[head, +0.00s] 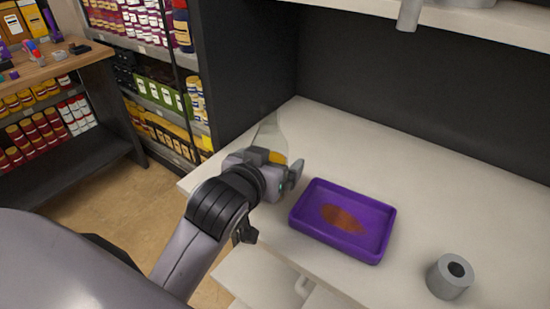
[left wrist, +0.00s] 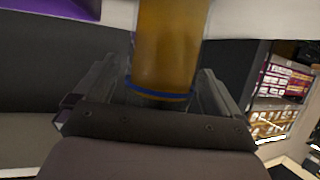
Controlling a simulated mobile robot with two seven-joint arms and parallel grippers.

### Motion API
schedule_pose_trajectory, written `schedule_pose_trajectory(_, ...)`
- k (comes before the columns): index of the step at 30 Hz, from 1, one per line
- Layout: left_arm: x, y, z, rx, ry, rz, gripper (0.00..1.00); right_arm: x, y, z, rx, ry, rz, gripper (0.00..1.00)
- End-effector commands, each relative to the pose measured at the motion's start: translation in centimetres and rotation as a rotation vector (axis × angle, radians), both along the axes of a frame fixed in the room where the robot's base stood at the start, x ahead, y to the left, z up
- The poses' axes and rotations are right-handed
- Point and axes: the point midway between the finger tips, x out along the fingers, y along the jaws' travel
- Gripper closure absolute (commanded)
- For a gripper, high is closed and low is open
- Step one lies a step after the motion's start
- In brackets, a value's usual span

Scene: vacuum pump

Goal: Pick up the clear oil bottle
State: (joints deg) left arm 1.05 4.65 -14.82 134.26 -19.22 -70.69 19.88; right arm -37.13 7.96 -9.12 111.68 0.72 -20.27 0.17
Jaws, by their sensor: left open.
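The clear oil bottle (head: 269,131) stands on the white counter behind my left gripper in the head view. Its upper part is transparent and amber oil shows low down. My left gripper (head: 289,168) partly hides it. In the left wrist view the bottle (left wrist: 168,50) fills the middle, with amber oil and a blue ring near the gripper. The fingers of my left gripper (left wrist: 163,88) stand apart on either side of it. I cannot tell whether they touch it. My right gripper is not in view.
A purple tray (head: 378,248) with an orange-brown stain lies right of my left gripper. A grey hollow cylinder (head: 450,278) stands farther right on the counter (head: 420,165). A dark side panel (head: 245,60) rises behind the bottle. Stocked shelves (head: 150,85) are at left.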

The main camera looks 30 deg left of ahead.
Motion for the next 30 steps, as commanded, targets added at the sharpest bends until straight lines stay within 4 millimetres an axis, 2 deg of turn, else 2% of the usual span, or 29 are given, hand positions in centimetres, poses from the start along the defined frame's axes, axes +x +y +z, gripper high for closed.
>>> schedule_pose_trajectory(7,0.0,0.0,0.0,0.0,-0.001,0.0,0.02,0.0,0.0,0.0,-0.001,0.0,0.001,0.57)
schedule_pose_trajectory(8,0.0,0.0,0.0,0.0,-0.001,0.0,0.06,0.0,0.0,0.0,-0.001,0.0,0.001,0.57)
schedule_pose_trajectory(12,0.0,0.0,0.0,0.0,0.0,0.0,0.51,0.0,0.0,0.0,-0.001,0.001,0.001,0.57)
schedule_pose_trajectory(14,0.0,0.0,0.0,0.0,0.0,0.0,0.7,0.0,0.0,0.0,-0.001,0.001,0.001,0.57)
schedule_pose_trajectory(23,0.0,0.0,0.2,0.0,-0.004,0.0,0.7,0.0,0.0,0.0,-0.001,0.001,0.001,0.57)
schedule_pose_trajectory(30,0.1,0.0,1.9,-0.002,-0.008,0.001,0.7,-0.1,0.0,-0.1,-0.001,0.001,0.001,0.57)
